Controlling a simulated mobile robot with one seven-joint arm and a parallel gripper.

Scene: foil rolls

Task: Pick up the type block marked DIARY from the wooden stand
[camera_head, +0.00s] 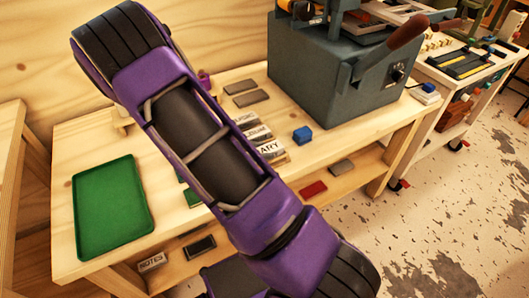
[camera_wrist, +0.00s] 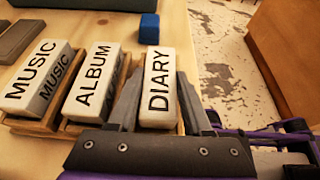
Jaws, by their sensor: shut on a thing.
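The white DIARY type block (camera_wrist: 159,98) stands at the right end of a row in the wrist view. In the head view its end letters (camera_head: 269,147) show beside my purple arm. My gripper (camera_wrist: 158,80) has one grey finger on each side of this block and is shut on it. The ALBUM block (camera_wrist: 94,82) is just left of it, and the MUSIC block (camera_wrist: 36,80) is farther left. The wooden stand (camera_wrist: 68,127) shows under these two. The DIARY block's base is hidden by my gripper, so I cannot tell whether it touches the stand.
A blue block (camera_head: 302,134) lies behind the row. A grey machine (camera_head: 325,85) stands at the back right of the bench. A green tray (camera_head: 112,205) is at the left. Two grey slabs (camera_head: 246,92) lie behind. A lower shelf holds a NOTES block (camera_head: 152,262).

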